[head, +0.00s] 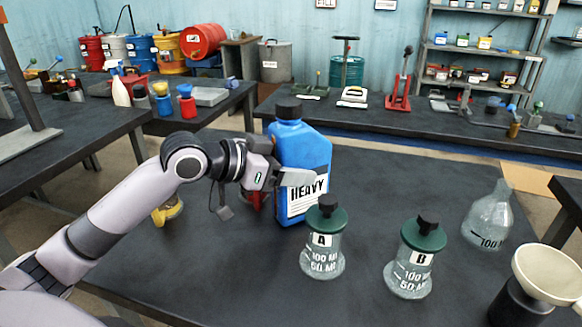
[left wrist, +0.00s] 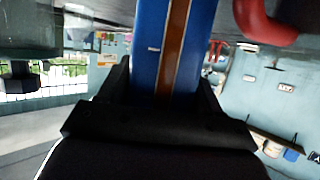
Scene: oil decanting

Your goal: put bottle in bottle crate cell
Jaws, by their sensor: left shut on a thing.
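A blue bottle (head: 302,150) with a black cap and a white HEAVY label stands about upright at the middle of the near table. My left gripper (head: 288,178) reaches in from the left and is shut on its body, one finger across the front. In the left wrist view the blue bottle (left wrist: 149,45), with a brown stripe, fills the space between the fingers of the gripper (left wrist: 164,90). I cannot tell whether its base touches the table. No bottle crate is recognisable in either view. My right gripper does not show.
Glass jars A (head: 322,245) and B (head: 416,262) with green lids stand close in front and to the right. A clear flask (head: 489,222) and a cream funnel (head: 548,272) are farther right. A yellow item (head: 168,210) is by my arm. The table behind the jars is clear.

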